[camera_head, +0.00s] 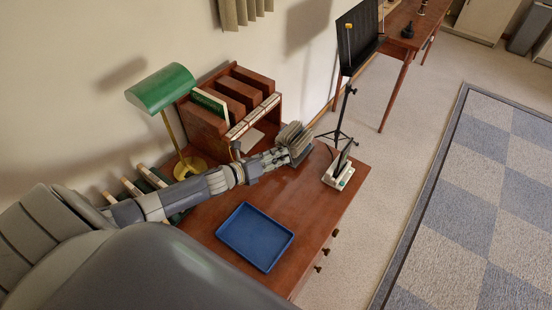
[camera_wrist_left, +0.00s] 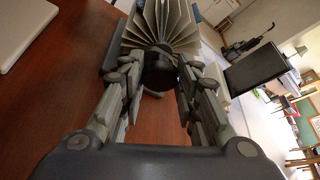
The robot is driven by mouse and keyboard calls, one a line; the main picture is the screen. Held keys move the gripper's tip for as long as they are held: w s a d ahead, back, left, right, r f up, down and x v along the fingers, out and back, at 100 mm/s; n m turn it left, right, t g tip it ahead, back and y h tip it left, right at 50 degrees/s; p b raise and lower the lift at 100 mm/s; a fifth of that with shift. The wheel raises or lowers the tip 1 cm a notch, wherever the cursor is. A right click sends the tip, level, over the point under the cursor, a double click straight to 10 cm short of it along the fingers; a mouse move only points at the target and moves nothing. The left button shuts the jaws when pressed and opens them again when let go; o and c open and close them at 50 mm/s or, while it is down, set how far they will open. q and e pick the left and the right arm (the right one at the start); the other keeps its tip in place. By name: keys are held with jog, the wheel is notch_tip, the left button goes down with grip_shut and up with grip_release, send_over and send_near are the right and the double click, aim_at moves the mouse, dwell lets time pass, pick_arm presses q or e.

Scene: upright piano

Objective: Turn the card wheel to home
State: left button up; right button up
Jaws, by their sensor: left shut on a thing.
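The card wheel (camera_head: 293,136) stands on the wooden desk in the head view, partly hidden by my left gripper (camera_head: 280,156). In the left wrist view, the card wheel (camera_wrist_left: 163,22) shows as a fan of cream cards beyond the fingertips. Its dark round knob (camera_wrist_left: 159,72) sits between the fingers of my left gripper (camera_wrist_left: 157,78), which are shut on it. I cannot read which card is at the front. My right gripper is not in view.
A blue tray (camera_head: 255,237) lies on the desk (camera_head: 322,198). A green lamp (camera_head: 162,88) and a wooden organizer (camera_head: 240,100) stand along the wall. A phone-like device on a white base (camera_head: 338,176) is to the right. Bare desk lies between tray and gripper.

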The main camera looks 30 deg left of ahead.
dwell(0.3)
pick_arm(q)
jog(key=o, duration=1.1)
jog(key=shift+c, duration=0.2)
jog(key=v, duration=1.2)
jog(key=shift+f, duration=0.1)
